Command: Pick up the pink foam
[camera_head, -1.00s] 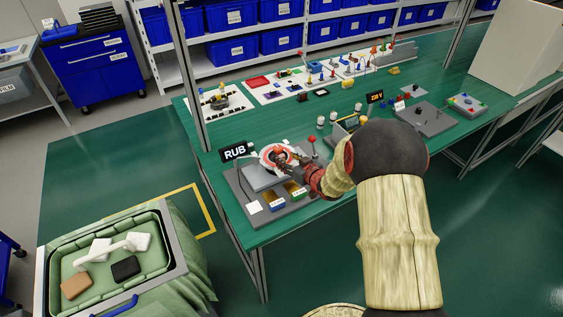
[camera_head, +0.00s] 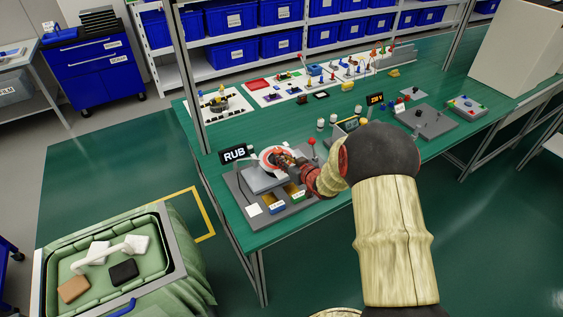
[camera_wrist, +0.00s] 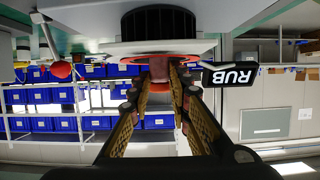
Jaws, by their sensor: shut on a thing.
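My gripper (camera_head: 287,160) is at the RUB station on the green workbench, in front of a white disc (camera_head: 266,157) with a red-orange ring. In the wrist view, which is upside down, my gripper's fingers (camera_wrist: 161,82) are closed around a small pinkish piece (camera_wrist: 159,68), likely the pink foam. The fingers hide part of it. It sits right at the red-orange ring, and I cannot tell whether it touches the ring. In the head view the piece cannot be told apart from the gripper and ring.
The RUB sign (camera_head: 234,154) stands left of the disc. A red ball knob (camera_head: 312,141) is close to my gripper's right. Labelled blocks lie on the grey station base (camera_head: 241,192). A green-lined bin (camera_head: 166,232) with several pieces is at lower left. Other fixtures fill the bench farther back.

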